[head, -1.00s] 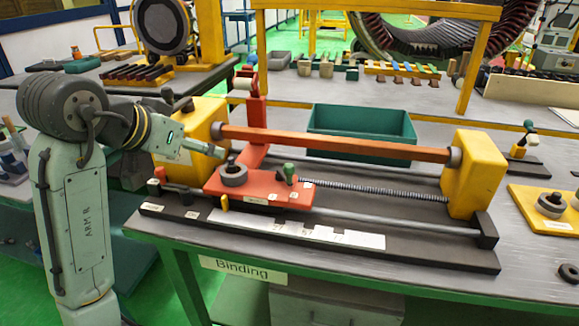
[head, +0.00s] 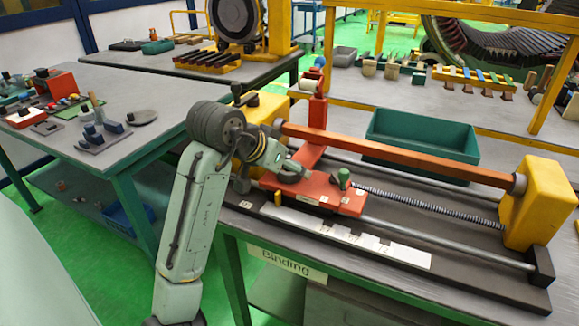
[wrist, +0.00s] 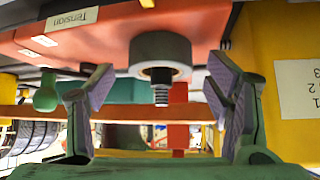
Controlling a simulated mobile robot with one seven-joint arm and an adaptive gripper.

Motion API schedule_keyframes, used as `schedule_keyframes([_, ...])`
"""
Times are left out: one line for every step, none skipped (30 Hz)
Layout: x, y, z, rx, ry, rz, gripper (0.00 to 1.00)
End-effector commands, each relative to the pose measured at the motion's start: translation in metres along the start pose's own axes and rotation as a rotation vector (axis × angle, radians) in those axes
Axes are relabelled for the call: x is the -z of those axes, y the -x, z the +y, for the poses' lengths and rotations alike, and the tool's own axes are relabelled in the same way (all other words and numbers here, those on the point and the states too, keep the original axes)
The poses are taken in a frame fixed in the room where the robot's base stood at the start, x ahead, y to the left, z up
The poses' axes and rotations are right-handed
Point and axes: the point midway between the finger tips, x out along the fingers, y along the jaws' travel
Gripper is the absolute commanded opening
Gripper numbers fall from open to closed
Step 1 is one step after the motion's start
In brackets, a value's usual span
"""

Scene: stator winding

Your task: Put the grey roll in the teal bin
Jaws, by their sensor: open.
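The grey roll (wrist: 160,52) is a thick ring on a threaded post at the red carriage, which also shows in the head view (head: 325,196). In the head view my gripper (head: 298,168) is over the left part of the carriage and mostly hides the roll. In the wrist view my gripper (wrist: 160,88) is open, with one finger to each side of the roll's post and a gap on both sides. It holds nothing. The teal bin (head: 420,150) stands behind the long orange bar in the head view and looks empty.
The orange bar (head: 400,155) runs between yellow end blocks, between carriage and bin. A red upright (head: 317,120) rises behind my gripper. A green knob (head: 344,177) stands on the carriage. A cluttered table (head: 150,145) is at the left.

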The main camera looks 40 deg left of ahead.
Motion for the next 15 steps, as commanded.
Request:
schedule_keyframes([0.0002,-0.0022,-0.0002,0.000,0.001,0.001,0.72])
schedule_keyframes([0.0002,-0.0030,-0.0003,0.001,0.001,0.001,0.72])
schedule_keyframes([0.0000,-0.0036,-0.0004,0.002,0.000,0.001,0.72])
schedule_keyframes([0.0000,-0.0037,-0.0005,0.002,0.000,0.002,0.72])
schedule_keyframes([-0.0001,-0.0037,-0.0005,0.002,0.000,0.001,0.72])
schedule_keyframes([-0.0001,-0.0036,-0.0004,0.002,0.000,0.001,0.72])
schedule_keyframes([-0.0001,-0.0036,-0.0004,0.002,0.000,0.001,0.72])
schedule_keyframes([-0.0001,-0.0036,-0.0004,0.002,0.000,0.001,0.72])
schedule_keyframes([-0.0001,-0.0035,-0.0004,0.001,0.000,0.001,0.69])
schedule_keyframes([-0.0001,-0.0035,-0.0004,0.001,0.000,0.001,0.67])
schedule_keyframes([-0.0001,-0.0035,-0.0004,0.001,0.000,0.001,0.65])
schedule_keyframes([-0.0001,-0.0034,-0.0004,0.001,0.000,0.001,0.62])
schedule_keyframes([-0.0001,-0.0034,-0.0003,0.001,0.000,0.001,0.60])
schedule_keyframes([-0.0001,-0.0034,-0.0003,0.001,0.000,0.001,0.58])
schedule_keyframes([-0.0001,-0.0034,-0.0003,0.001,0.000,0.001,0.56])
